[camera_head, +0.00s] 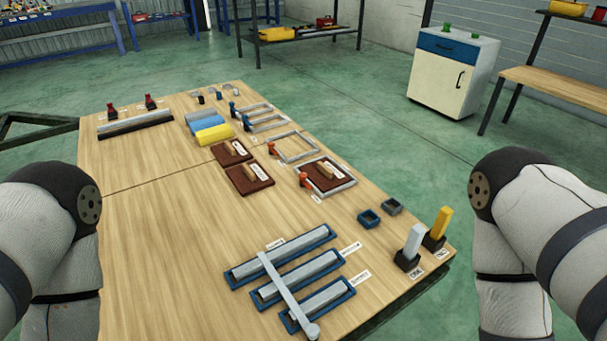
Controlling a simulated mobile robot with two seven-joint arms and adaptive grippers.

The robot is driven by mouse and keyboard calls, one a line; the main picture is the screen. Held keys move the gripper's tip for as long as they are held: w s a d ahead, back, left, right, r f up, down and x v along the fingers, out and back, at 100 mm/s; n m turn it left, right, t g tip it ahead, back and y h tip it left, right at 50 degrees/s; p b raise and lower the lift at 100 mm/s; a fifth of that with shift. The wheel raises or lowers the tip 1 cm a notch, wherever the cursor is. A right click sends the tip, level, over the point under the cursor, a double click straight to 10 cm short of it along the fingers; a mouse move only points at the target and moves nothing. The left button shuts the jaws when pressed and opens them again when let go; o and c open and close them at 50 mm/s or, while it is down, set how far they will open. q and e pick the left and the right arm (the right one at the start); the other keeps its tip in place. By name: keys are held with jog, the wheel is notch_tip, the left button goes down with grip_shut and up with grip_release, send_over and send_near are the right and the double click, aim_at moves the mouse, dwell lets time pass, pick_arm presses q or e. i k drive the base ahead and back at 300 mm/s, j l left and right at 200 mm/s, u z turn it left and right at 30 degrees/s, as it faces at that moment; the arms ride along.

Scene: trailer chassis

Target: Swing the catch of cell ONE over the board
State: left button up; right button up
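On the wooden table, a grey frame at the right edge holds a brown board (322,177) with a light wooden handle. An orange catch (304,180) stands at this frame's left side. Behind it, an empty grey frame (307,157) has another orange catch (271,148) at its left. Two more brown boards (256,186) (228,157) with handles lie to the left, outside the frames. Further back are grey frames with blue catches (246,122) (233,109). The labels are too small to read, so I cannot tell which cell is ONE. Neither gripper is in view.
A long grey bar (280,285) lies across several blue-edged strips in front. Upright grey (413,242) and yellow (441,223) levers and two small blue-grey square rings stand at the right. Coloured blocks (213,133) lie at the back. The table's left front is clear.

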aim_at(302, 176)
jog(key=l+z, duration=0.45)
jog(key=i+l+z, duration=0.15)
jog(key=l+z, duration=0.25)
jog(key=i+l+z, duration=0.2)
jog(key=z, duration=0.15)
jog(key=i+l+z, duration=0.2)
jog(key=l+z, duration=0.2)
jog(key=i+l+z, duration=0.15)
jog(key=z, duration=0.25)
jog(key=i+u, duration=0.25)
jog(key=i, duration=0.25)
jog(key=i+l+u, duration=0.1)
jog(key=i+u, duration=0.15)
jog(key=i, duration=0.3)
jog(key=i+l+u, duration=0.3)
jog(key=i, duration=0.2)
jog(key=i+l+u, duration=0.25)
jog(key=i, duration=0.25)
jog(key=i+j+u, duration=0.25)
jog(key=u, duration=0.25)
jog(key=i+u, duration=0.75)
jog(key=u, duration=0.2)
jog(key=i+l+u, duration=0.15)
jog(key=i+u, duration=0.3)
jog(key=i+j+u, duration=0.75)
jog(key=i, duration=0.2)
